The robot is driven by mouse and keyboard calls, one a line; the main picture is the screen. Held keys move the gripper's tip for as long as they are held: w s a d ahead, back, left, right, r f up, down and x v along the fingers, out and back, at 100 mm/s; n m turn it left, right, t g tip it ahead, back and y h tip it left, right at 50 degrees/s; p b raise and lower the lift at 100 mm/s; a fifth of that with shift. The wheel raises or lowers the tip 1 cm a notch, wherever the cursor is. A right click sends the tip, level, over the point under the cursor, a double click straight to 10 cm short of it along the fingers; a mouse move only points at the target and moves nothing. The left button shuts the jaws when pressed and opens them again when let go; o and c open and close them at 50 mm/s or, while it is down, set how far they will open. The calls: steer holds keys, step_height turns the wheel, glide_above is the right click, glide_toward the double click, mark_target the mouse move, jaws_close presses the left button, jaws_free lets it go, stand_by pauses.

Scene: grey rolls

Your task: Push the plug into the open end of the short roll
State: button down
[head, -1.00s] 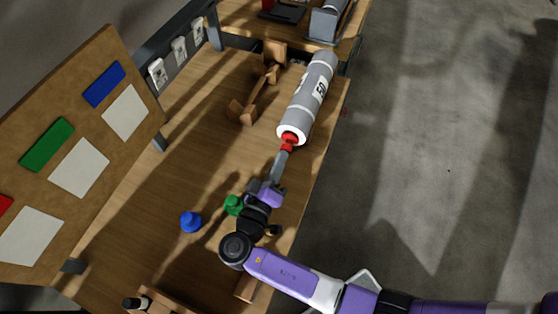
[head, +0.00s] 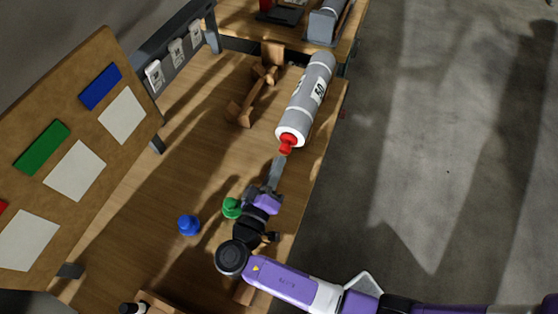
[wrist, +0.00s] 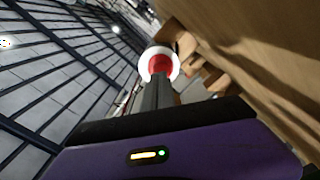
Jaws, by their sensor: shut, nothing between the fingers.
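The short grey roll (head: 305,98) lies on the wooden table near its right edge, its white-rimmed end facing my gripper. A red plug (head: 287,144) sits in that end, with its knob sticking out. In the wrist view the red plug (wrist: 158,63) shows inside the white ring, beyond my fingers. My gripper (head: 280,160) is shut and empty, its fingertips pointing at the plug with a small gap in the head view. How deep the plug sits is hidden.
A green plug (head: 232,208) stands close beside my gripper, and a blue plug (head: 188,225) stands farther left. A wooden stand (head: 252,92) is left of the roll. A board with coloured patches (head: 75,150) borders the table's left side.

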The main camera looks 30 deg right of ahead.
steer(key=shift+b+v, duration=1.15)
steer(key=shift+v, duration=3.25)
